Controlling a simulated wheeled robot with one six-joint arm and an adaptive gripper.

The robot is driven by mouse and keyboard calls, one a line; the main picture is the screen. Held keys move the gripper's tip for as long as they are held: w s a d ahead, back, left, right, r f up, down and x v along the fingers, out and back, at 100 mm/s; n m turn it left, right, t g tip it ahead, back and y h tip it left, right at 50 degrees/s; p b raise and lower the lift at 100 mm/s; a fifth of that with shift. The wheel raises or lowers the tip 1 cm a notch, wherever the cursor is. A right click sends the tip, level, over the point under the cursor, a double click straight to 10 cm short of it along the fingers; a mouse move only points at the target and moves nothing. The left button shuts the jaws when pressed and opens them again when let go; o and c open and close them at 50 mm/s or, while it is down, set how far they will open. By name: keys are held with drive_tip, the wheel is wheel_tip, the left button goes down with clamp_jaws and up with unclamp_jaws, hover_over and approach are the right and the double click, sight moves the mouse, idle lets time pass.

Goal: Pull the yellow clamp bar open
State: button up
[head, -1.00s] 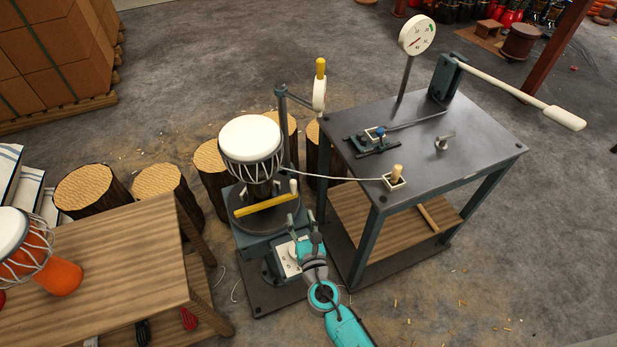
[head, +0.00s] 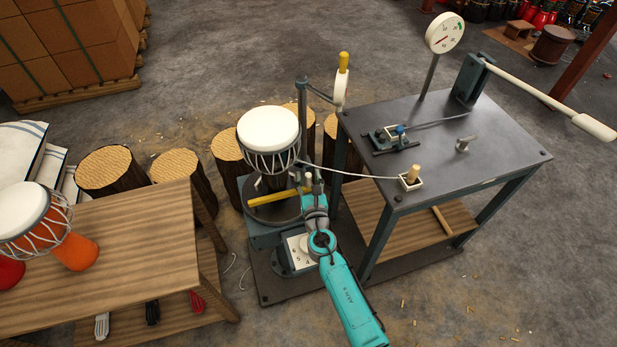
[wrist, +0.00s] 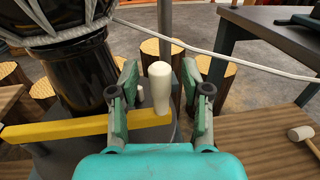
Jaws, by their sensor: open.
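The yellow clamp bar (head: 270,198) lies across the front of the drum's dark foot on the round turntable (head: 262,217). In the wrist view the bar (wrist: 75,130) runs in from the left and ends at a cream upright handle (wrist: 160,86). My gripper (head: 314,188) is at the bar's right end. In the wrist view my gripper (wrist: 162,92) is open, with one finger on each side of the handle and a visible gap on both sides. The white-topped goblet drum (head: 268,130) stands upright behind the bar.
A steel bench (head: 470,150) with a dial gauge (head: 444,33) and a long lever (head: 540,93) stands to the right. A white cord (head: 350,175) runs from drum to bench. A wooden table (head: 110,250) is at left; log stumps (head: 180,170) stand behind.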

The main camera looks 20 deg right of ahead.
drive_tip(key=shift+w, duration=0.15)
clamp_jaws()
idle(0.4)
